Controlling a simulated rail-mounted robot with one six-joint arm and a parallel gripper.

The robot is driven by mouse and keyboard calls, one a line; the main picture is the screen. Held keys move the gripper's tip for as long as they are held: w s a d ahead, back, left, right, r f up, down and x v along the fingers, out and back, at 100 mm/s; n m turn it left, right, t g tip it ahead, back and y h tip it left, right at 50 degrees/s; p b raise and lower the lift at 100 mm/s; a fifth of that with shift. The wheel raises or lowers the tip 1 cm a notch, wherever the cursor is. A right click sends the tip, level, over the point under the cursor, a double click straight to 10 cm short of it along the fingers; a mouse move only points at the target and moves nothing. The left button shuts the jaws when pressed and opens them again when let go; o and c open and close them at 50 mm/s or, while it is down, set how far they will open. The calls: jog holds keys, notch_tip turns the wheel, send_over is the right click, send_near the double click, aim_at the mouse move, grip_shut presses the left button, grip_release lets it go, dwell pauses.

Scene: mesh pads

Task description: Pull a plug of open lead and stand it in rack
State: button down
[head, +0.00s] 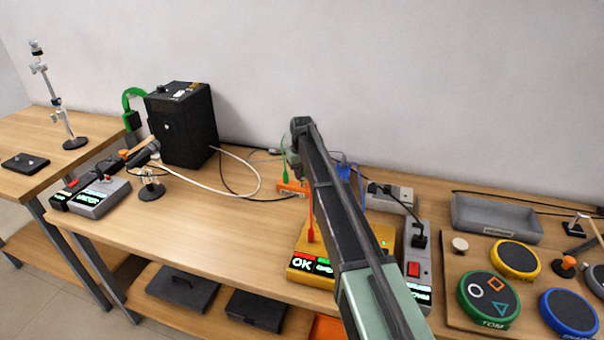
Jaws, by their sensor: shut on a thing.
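The small orange rack (288,186) is behind the tester. A green plug (284,173) stands upright at the rack with its lead rising. A blue lead (343,171) shows just right of my arm; its lower end is hidden. My arm crosses the middle of the view and hides my gripper.
A grey power strip (417,250) with a red switch stands right of the tester. A grey tray (496,220) and a board with round colored pads (490,298) lie farther right. A black box (182,124) and white cable (240,197) are at left. Bench left of the tester is mostly clear.

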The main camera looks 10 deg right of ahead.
jog(key=shift+f+b, duration=1.05)
jog(key=shift+f, duration=0.1)
jog(key=c, duration=0.9)
grip_release()
notch_tip(320, 180, up, 11)
jog(key=p, duration=1.1)
jog(key=shift+r, duration=0.15)
jog(key=shift+f, duration=0.2)
